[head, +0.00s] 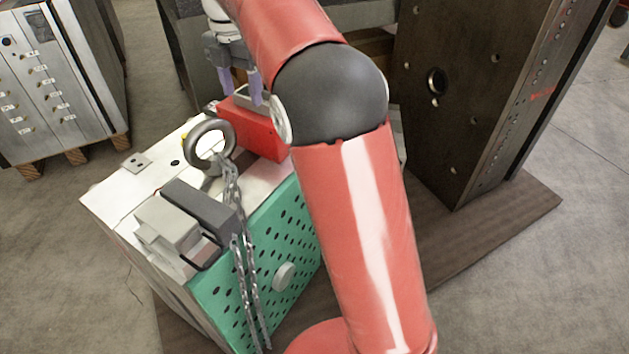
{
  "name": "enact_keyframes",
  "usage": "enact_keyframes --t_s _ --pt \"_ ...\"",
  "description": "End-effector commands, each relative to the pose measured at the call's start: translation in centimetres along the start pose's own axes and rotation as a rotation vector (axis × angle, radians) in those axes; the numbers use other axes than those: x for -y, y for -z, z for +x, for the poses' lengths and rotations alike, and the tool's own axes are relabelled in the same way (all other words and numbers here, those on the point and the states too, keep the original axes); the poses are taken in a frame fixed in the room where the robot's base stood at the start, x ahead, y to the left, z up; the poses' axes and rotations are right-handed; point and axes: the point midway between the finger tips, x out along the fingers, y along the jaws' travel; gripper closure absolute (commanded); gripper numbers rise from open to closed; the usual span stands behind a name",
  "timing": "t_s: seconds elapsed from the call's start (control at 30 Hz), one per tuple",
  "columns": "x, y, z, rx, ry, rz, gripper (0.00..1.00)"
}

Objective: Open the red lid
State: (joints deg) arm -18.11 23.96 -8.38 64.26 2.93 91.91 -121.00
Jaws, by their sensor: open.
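The red lid (256,128) sits on top of the white and green mould base, behind the metal ring. It looks shut, and its right part is hidden behind my red arm. My gripper (241,92) points down at the lid's back left edge, with its two purple-grey fingers apart. A pale bar, perhaps a handle, shows between the fingers. I cannot tell whether the fingers touch it.
The mould base (112,196) carries an upright metal ring (227,140) with a hanging chain (238,270) and a grey block (200,207). A tall dark plate (460,90) stands at the right. A metal block (50,80) on a pallet stands at the left.

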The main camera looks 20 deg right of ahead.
Motion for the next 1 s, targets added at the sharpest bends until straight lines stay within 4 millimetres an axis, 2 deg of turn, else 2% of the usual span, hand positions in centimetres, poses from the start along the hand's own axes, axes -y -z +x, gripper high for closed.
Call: enact_keyframes --t_s 0.03,0.1,0.5,0.77,1.0 --pt "-0.1 -0.2 -1.4 -0.002 -0.006 0.002 0.42" --pt "-0.1 -0.1 -2.5 -0.003 -0.005 0.002 0.42" --pt "-0.1 -0.1 -8.0 -0.006 -0.004 0.002 0.42" --pt "3.1 0.0 -8.3 0.006 -0.050 0.236 0.42" --pt "6.9 0.6 -8.4 0.012 -0.111 0.517 0.42"
